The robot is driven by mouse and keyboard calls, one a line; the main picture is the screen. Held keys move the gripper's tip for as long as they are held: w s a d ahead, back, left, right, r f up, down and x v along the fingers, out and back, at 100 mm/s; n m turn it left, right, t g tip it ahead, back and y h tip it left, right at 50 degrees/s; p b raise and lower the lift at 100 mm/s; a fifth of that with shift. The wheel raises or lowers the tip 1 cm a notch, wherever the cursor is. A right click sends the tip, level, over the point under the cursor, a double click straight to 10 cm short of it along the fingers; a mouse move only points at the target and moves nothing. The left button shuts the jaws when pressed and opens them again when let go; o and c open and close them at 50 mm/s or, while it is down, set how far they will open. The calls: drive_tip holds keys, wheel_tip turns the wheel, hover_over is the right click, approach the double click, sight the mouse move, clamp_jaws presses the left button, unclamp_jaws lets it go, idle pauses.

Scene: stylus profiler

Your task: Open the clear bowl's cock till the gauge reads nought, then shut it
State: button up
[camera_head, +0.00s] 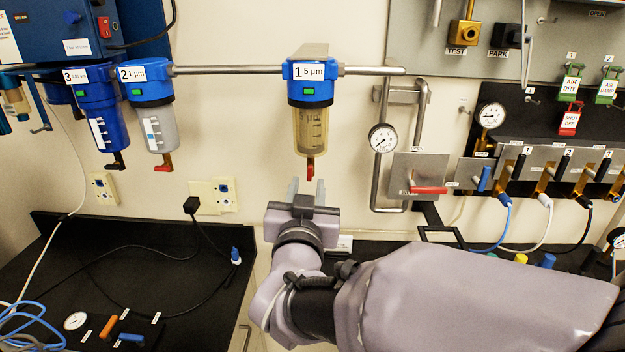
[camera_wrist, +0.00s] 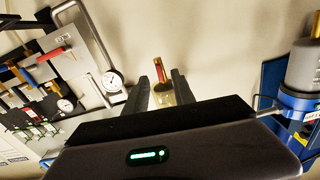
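The clear, yellowish bowl (camera_head: 310,130) hangs under the blue head (camera_head: 308,85) of the filter marked "1 5 µm". Its cock (camera_head: 310,169), with a red handle, points down from the bowl's underside. In the wrist view, the cock (camera_wrist: 159,71) and part of the bowl (camera_wrist: 162,97) show between my fingers. My gripper (camera_head: 307,186) is open and empty, fingers pointing up, just below the cock. It looks apart from the cock, though depth is hard to judge. The round gauge (camera_head: 382,138) sits on the pipe to the right; its reading is too small to tell.
Filters marked 2 (camera_head: 155,120) and 3 (camera_head: 100,118) hang to the left with their own cocks. A plate with a red lever (camera_head: 428,190) is right of the gauge. A valve panel (camera_head: 540,165) with another gauge (camera_head: 491,115) is further right.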

drive_tip(key=s, duration=1.3)
drive_tip(key=shift+s+a+b, duration=0.15)
drive_tip(key=shift+a+b, duration=0.05)
drive_tip(key=shift+b, duration=0.15)
